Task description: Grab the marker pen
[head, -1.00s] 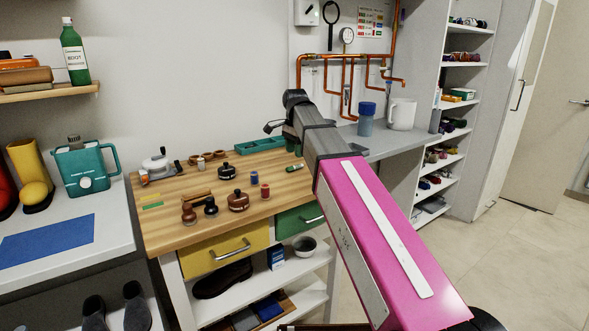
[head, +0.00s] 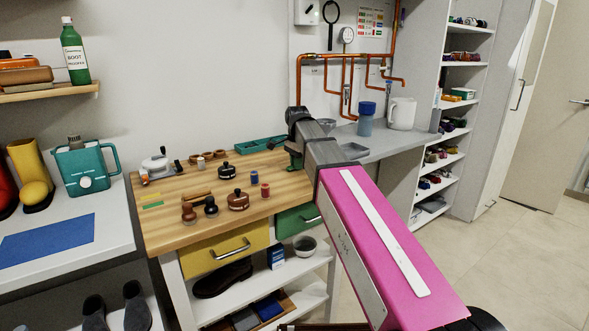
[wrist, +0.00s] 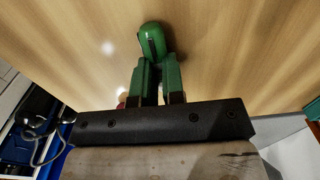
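The green marker pen (wrist: 152,38) shows in the wrist view as a rounded green body with a dark strip, against the wooden bench top. It lies right at the fingertips of my gripper (wrist: 155,68). The two green fingers stand with a narrow gap between them. I cannot tell whether they press on the pen. In the head view my gripper (head: 293,163) is low over the right rear part of the wooden workbench (head: 165,232), and the pen is hidden or merges with the green fingers.
A teal tray (head: 259,146) lies behind my gripper. Blue and red spools (head: 265,190), a dark round-handled tool (head: 228,171) and several stampers (head: 238,201) stand to the left.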

